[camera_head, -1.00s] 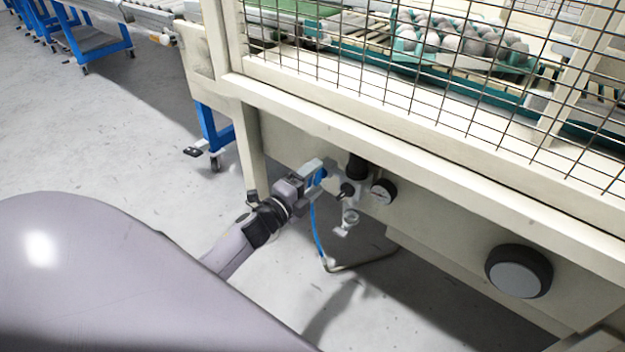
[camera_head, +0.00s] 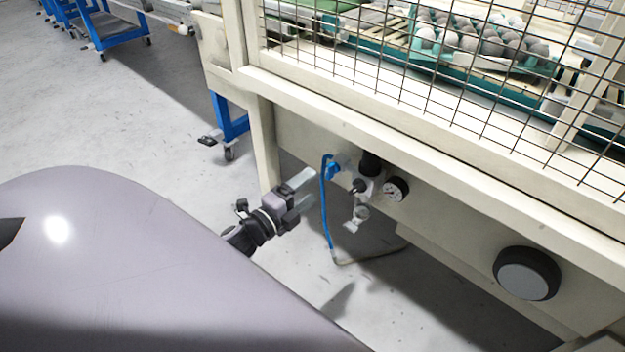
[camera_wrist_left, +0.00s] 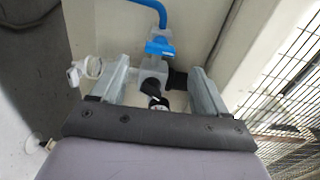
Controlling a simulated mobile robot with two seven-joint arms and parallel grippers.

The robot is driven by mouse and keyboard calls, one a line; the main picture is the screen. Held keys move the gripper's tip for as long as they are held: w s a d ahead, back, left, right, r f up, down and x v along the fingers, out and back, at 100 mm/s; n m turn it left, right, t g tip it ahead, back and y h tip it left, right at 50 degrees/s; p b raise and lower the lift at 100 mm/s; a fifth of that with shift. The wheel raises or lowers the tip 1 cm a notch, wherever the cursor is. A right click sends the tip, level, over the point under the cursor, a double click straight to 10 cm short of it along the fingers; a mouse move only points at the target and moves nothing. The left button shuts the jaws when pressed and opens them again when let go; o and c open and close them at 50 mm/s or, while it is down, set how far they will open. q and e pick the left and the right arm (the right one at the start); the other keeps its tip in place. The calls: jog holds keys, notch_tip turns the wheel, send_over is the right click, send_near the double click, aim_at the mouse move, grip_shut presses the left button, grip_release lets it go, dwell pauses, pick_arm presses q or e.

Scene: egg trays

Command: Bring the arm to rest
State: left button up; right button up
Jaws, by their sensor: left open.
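My left gripper (camera_head: 308,186) is open and empty, in front of the cream machine frame and a little left of the air valve unit. In the left wrist view its two fingers (camera_wrist_left: 158,92) stand wide apart. The blue valve handle (camera_wrist_left: 160,47) shows beyond the fingertips, apart from them. In the head view the blue handle (camera_head: 333,171) sits on the valve unit, with a blue hose (camera_head: 324,215) hanging in a loop beside it. My right gripper is not in view.
The cream machine frame (camera_head: 400,145) with wire mesh runs along the right. A pressure gauge (camera_head: 396,188) and a round black knob (camera_head: 527,273) stick out from it. Trays of eggs (camera_head: 480,42) lie behind the mesh. Blue carts (camera_head: 113,30) stand at the back left. The floor to the left is clear.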

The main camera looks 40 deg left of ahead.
pick_arm(q)
jog(key=shift+s, duration=0.1)
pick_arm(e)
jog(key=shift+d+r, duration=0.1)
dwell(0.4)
pick_arm(q)
jog(key=s+d+n+g+h, duration=0.1)
jog(key=s+d+n+g, duration=0.2)
jog(key=s+d+n, duration=0.55)
jog(key=s+d+n+g+h, duration=0.1)
jog(key=s+d+n+g, duration=0.35)
jog(key=d, duration=0.65)
jog(key=s+a+r+n+p, duration=0.1)
jog(key=s+a+r+p, duration=0.1)
jog(key=r+p, duration=0.5)
jog(key=s+a+r+n+y+p, duration=0.1)
jog(key=r+p, duration=0.7)
jog(key=p, duration=1)
jog(key=shift+s+a+n, duration=0.6)
jog(key=shift+s+a, duration=0.2)
jog(key=shift+s, duration=0.1)
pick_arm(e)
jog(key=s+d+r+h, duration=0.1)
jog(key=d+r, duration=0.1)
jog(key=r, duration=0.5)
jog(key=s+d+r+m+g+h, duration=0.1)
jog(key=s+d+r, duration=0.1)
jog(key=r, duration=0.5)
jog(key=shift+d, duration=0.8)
